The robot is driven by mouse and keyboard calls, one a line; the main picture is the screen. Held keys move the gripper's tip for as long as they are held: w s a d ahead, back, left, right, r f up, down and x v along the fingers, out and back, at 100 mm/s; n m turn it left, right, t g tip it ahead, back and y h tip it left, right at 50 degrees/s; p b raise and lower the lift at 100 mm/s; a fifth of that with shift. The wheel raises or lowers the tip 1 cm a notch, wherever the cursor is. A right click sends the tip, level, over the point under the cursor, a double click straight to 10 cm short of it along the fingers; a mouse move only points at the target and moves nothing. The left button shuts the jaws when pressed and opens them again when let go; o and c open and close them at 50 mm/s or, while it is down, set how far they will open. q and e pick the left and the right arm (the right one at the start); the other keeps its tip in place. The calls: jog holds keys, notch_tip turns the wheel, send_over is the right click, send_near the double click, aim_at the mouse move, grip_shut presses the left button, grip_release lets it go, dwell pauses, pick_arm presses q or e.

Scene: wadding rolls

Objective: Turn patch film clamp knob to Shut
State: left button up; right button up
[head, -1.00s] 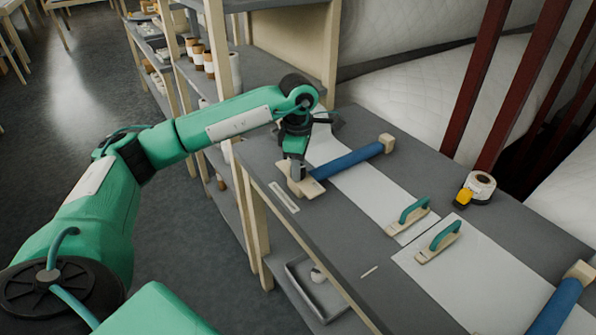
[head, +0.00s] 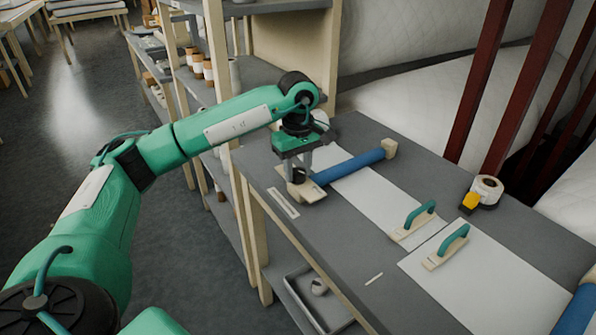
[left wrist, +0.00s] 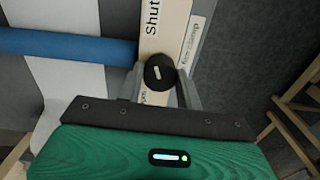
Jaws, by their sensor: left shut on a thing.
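The patch film clamp is a cream block (head: 309,192) at the left end of a blue roller (head: 350,165) on the grey bench. Its round black knob (left wrist: 158,66) with a short white mark shows in the left wrist view. The mark lies roughly along the block; which end points is unclear. A "Shut" label (left wrist: 152,18) is on the block beyond the knob; another label on the near side is partly hidden. My left gripper (head: 300,173) points down over the block, its fingers on either side of the knob and shut on it. My right gripper is out of view.
White film (head: 385,198) runs under the roller. Two teal-handled tools (head: 418,217) (head: 449,246), a tape roll (head: 486,190) and a second blue roller (head: 577,310) are along the bench to the right. A shelf unit (head: 335,60) stands behind my left arm.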

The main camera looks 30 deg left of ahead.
aim_at(299, 171)
pick_arm(q)
jog(key=shift+r+m, duration=0.1)
jog(key=shift+m, duration=0.3)
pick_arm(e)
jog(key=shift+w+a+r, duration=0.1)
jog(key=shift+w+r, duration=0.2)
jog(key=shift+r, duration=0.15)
pick_arm(q)
jog(key=o, duration=1)
jog(key=shift+r, duration=0.45)
notch_tip(299, 171, up, 7)
jog(key=shift+r+b, duration=0.2)
jog(key=shift+b, duration=0.1)
jog(key=shift+r+p, duration=0.65)
jog(key=shift+r, duration=2.05)
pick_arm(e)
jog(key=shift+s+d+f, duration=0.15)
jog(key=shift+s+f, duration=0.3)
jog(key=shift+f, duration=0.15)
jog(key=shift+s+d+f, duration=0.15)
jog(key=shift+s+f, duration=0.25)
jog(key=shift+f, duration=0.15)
